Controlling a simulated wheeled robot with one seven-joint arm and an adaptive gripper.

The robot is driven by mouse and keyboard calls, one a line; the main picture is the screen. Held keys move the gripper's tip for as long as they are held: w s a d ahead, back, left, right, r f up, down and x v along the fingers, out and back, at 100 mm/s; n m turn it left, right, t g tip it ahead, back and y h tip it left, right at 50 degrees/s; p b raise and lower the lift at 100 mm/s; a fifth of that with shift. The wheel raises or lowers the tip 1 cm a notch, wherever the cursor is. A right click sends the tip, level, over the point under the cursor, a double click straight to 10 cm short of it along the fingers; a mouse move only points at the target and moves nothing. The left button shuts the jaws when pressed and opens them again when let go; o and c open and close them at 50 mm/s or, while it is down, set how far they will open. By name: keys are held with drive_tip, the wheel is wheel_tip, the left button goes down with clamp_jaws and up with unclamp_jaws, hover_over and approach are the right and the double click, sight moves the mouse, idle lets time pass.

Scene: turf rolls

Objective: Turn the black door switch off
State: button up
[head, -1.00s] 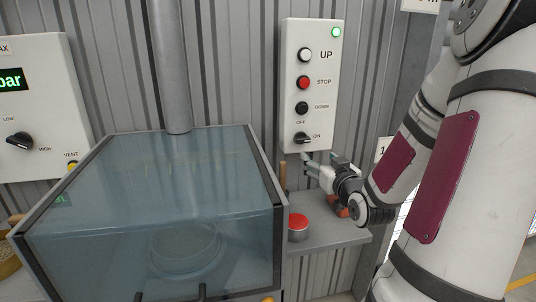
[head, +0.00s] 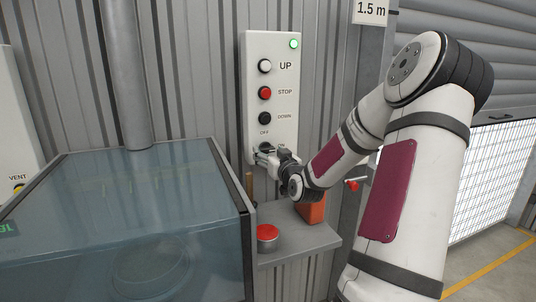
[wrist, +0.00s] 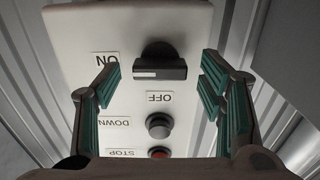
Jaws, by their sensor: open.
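The black door switch (head: 265,147) is at the bottom of the white control panel (head: 256,60), under the OFF label, in the head view. In the wrist view, which shows the panel upside down, the switch (wrist: 160,66) lies level with its white mark at the end towards the ON label. My gripper (head: 263,157) is at the panel's lower end and partly hides the switch and the ON label. In the wrist view my gripper (wrist: 160,82) is open, with green-padded fingers to either side of the switch and visible gaps between.
Above the switch are the black DOWN button (head: 265,118), red STOP button (head: 265,92) and white UP button (head: 265,66). A green light (head: 294,44) is lit. A glass tank (head: 130,200) stands at left. A shelf (head: 300,240) below holds a red-topped tin (head: 267,236) and an orange object (head: 311,209).

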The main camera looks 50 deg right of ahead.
drive_tip(key=shift+w+d, duration=0.3)
drive_tip(key=shift+w, duration=0.2)
drive_tip(key=c, duration=1.2)
drive_tip(key=shift+o, duration=0.2)
